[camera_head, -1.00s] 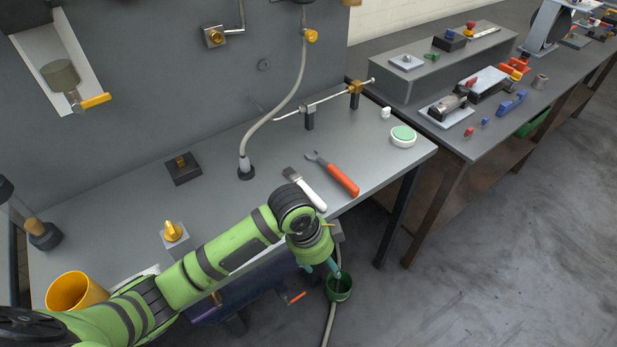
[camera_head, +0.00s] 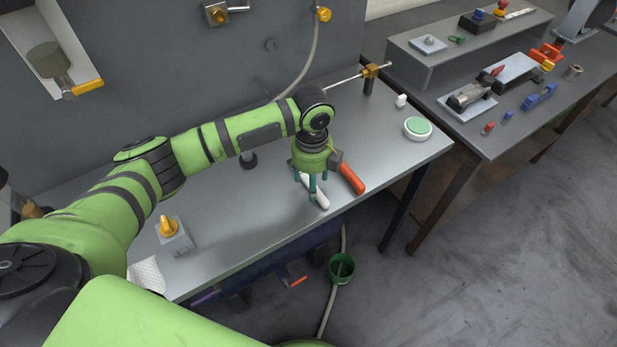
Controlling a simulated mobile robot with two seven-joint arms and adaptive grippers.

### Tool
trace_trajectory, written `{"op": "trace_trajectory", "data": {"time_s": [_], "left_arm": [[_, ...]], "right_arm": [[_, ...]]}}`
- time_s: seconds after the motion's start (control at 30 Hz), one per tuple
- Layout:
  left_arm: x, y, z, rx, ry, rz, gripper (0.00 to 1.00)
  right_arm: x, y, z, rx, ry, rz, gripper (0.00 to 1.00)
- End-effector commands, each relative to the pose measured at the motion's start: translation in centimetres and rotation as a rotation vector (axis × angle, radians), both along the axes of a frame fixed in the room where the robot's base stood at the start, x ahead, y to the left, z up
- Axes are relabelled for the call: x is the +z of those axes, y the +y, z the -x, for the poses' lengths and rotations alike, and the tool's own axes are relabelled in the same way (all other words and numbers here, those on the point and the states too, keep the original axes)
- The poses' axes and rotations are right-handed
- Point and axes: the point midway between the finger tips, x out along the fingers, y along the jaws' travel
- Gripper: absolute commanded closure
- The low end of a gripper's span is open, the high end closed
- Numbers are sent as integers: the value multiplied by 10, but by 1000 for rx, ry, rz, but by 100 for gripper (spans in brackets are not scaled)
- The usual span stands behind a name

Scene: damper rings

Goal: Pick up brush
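The brush lies on the grey workbench (camera_head: 230,245) near its front edge. Its white handle (camera_head: 320,199) shows below my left gripper, while its bristle end is hidden behind the gripper. My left gripper (camera_head: 311,188) points down over the brush, its teal fingers spread apart around the handle area. I cannot tell whether they touch it. My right gripper is not in view.
A red-handled tool (camera_head: 352,178) lies close to the right of the gripper. A yellow knob block (camera_head: 173,234) stands to the left.

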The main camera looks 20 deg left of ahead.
Motion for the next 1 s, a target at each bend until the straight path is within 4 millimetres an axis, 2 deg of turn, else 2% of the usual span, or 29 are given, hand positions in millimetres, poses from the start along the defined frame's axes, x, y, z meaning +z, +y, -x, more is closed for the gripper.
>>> {"op": "trace_trajectory", "data": {"time_s": [0.03,0.2,0.43,0.47,0.5,0.6,1.0], "left_arm": [[-6,0,1,1,4,-1,39],[-24,0,0,-1,0,0,39],[-27,0,0,-1,-2,0,39],[-27,0,0,-1,-2,0,47],[-27,0,0,-1,-2,0,63],[-27,0,0,0,-2,0,100],[-25,0,0,0,-2,0,100]], "right_arm": [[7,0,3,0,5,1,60],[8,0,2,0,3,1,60],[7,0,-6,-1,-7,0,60],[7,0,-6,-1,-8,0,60],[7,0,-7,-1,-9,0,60],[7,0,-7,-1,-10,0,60],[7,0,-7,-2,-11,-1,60]]}}
